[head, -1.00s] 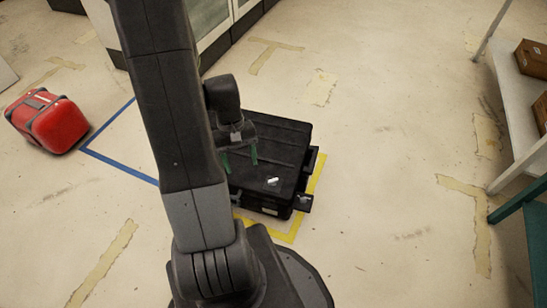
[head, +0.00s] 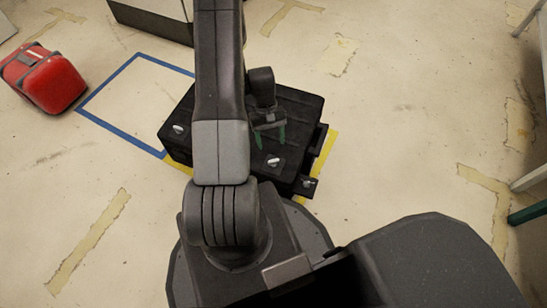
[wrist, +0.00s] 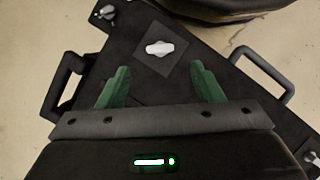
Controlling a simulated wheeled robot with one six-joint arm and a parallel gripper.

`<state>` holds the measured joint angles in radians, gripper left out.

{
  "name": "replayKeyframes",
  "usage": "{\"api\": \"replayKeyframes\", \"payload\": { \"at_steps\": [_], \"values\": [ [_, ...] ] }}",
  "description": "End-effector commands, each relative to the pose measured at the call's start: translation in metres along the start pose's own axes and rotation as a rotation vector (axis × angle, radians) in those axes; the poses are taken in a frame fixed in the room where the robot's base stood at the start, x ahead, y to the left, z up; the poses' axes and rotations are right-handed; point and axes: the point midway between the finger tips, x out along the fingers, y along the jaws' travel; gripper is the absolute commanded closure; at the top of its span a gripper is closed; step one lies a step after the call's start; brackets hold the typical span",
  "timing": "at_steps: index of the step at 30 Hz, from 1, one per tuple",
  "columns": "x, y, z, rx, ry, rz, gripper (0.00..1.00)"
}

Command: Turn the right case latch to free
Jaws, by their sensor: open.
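The black case (head: 218,108) lies flat on the floor behind and beside my arm. Its right latch (head: 273,160) is a small white knob on a dark square plate. In the wrist view the knob (wrist: 160,48) lies roughly crosswise, just ahead of the fingertips. My gripper (head: 269,141) is above the case, with its green fingers pointing down. The wrist view shows the fingers (wrist: 161,76) spread apart with nothing between them; they look clear of the latch. The left latch (head: 179,127) also shows. My arm hides part of the case's front.
Yellow tape (head: 329,150) and a blue tape outline (head: 118,70) mark the floor. A corner bracket with a pale knob (head: 308,183) and handles (wrist: 262,72) stick out from the case. Floor right of the case is clear.

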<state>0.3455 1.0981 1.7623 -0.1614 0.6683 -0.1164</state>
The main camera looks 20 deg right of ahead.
Motion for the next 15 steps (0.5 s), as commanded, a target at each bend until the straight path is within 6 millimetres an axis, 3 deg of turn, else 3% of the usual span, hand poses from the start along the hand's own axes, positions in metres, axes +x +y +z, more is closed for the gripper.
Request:
{"api": "replayKeyframes", "payload": {
  "at_steps": [1, 6, 15],
  "values": [
    [0.017, 0.0, -0.001, 0.0, -0.004, -0.001, 0.4],
    [0.05, 0.0, 0.0, -0.001, -0.003, -0.001, 0.4],
    [0.077, 0.0, 0.0, -0.001, 0.0, 0.0, 0.4]
  ]
}}
